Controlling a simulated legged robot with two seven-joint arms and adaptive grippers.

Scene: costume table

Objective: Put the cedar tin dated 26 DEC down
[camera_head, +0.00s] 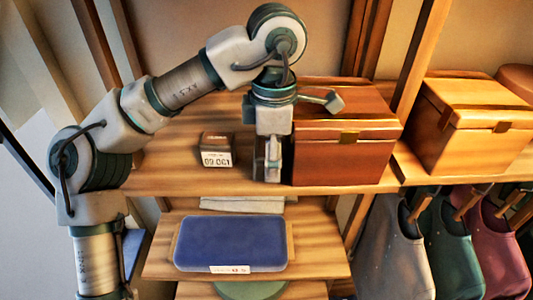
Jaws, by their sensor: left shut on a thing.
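My left gripper (268,172) points down at the front of the wooden shelf, just left of a red-brown chest. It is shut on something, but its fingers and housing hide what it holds. I see no label reading 26 DEC, so I cannot make out the cedar tin for certain. My right gripper is not in view.
The red-brown chest (345,150) stands close right of the gripper. A lighter wooden chest (465,135) is farther right, above hanging garments (440,235). A blue flat case (230,243) with a small label lies on the lower shelf. Bare shelf (165,172) shows left of the tin.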

